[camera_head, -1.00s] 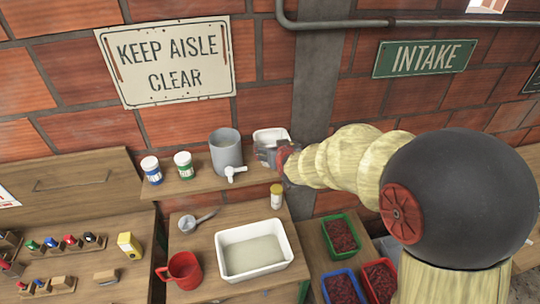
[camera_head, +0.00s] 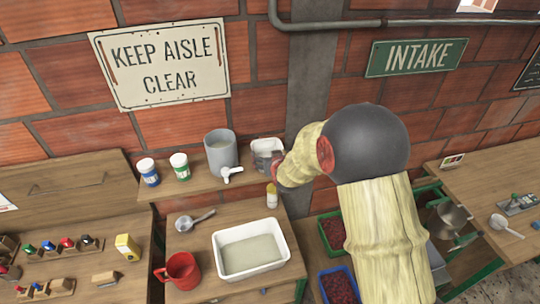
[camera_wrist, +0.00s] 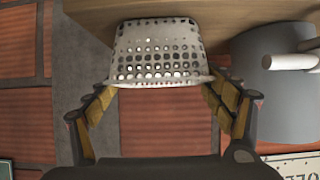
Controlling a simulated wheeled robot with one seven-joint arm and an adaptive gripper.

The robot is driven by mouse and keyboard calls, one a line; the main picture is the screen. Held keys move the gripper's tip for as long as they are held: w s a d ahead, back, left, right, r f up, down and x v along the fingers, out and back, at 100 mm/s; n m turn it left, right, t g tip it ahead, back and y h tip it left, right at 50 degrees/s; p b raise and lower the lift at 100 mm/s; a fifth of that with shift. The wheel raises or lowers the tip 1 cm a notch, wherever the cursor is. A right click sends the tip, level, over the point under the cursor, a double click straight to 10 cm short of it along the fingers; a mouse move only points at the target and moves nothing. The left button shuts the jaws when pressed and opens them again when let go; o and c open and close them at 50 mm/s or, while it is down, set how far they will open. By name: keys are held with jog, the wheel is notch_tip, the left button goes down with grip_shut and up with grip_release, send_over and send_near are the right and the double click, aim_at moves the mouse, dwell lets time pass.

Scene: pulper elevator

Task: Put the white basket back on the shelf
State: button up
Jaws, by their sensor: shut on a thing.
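The white basket (camera_head: 266,147), perforated with small holes, is at the right end of the wooden wall shelf (camera_head: 195,184), to the right of the grey container. My gripper (camera_head: 277,161) is at its right front side, mostly hidden behind my own arm. In the wrist view the basket (camera_wrist: 158,50) sits between the two fingers of my gripper (camera_wrist: 163,88), which are shut on it near its wide rim. The shelf wood (camera_wrist: 215,12) shows just behind the basket. I cannot tell whether the basket's base touches the shelf.
On the shelf stand a grey container (camera_head: 221,152) with a white tap and two capped jars (camera_head: 180,167). Below are a small yellow-and-white bottle (camera_head: 272,196), a white tub (camera_head: 251,252) and a red mug (camera_head: 183,270). A concrete pillar (camera_head: 309,75) rises behind.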

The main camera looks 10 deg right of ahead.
jog(key=shift+f, duration=0.15)
jog(key=o, duration=1.6)
jog(key=shift+c, duration=0.2)
jog(key=shift+r, duration=0.2)
jog(key=shift+s+r, duration=0.15)
jog(key=shift+s, duration=0.05)
jog(key=s+r+g+b, duration=0.1)
jog(key=s+r, duration=0.6)
jog(key=s, duration=0.4)
jog(key=s+r+g, duration=0.2)
jog(key=s+r, duration=0.5)
jog(key=s, duration=0.4)
jog(key=s+r+g, duration=0.3)
jog(key=s, duration=1.8)
jog(key=shift+s+r+g, duration=0.15)
jog(key=shift+s+g, duration=0.15)
